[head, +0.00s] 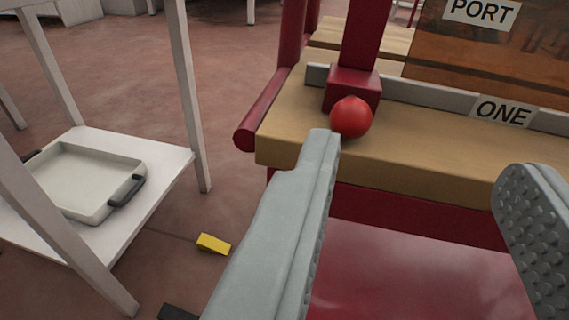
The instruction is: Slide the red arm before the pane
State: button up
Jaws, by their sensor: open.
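The red arm (361,40) stands upright at the left end of the machine's rail, on a dark red block (351,88). A bright red ball knob (351,117) sticks out at the front of that block. My gripper (430,160) is open, with its two grey fingers wide apart and nothing between them. The left fingertip is just below and left of the knob in the picture; I cannot tell whether it touches. A brown pane-like panel (490,55) stands behind the rail to the right of the arm.
A wooden ledge (430,145) with a grey rail (418,95) runs right, past labels "ONE" (503,111) and "PORT" (481,11). A white shelf stand (165,165) with a tray (85,180) is at the left. A yellow block (213,243) lies on the floor.

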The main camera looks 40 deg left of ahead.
aim_at(353, 94)
notch_tip(353, 94, down, 4)
jog(key=s+y, duration=0.1)
jog(key=s, duration=0.2)
jog(key=x, duration=1.7)
jog(key=shift+w, duration=0.2)
grip_shut()
jog(key=w+d, duration=0.3)
jog(key=d, duration=0.1)
jog(key=w+d, duration=0.3)
jog(key=d, duration=0.2)
jog(key=w+d, duration=0.3)
jog(key=d, duration=0.1)
jog(key=shift+w+d+f, duration=0.1)
jog(key=shift+w+d, duration=0.1)
jog(key=shift+w, duration=0.1)
grip_release()
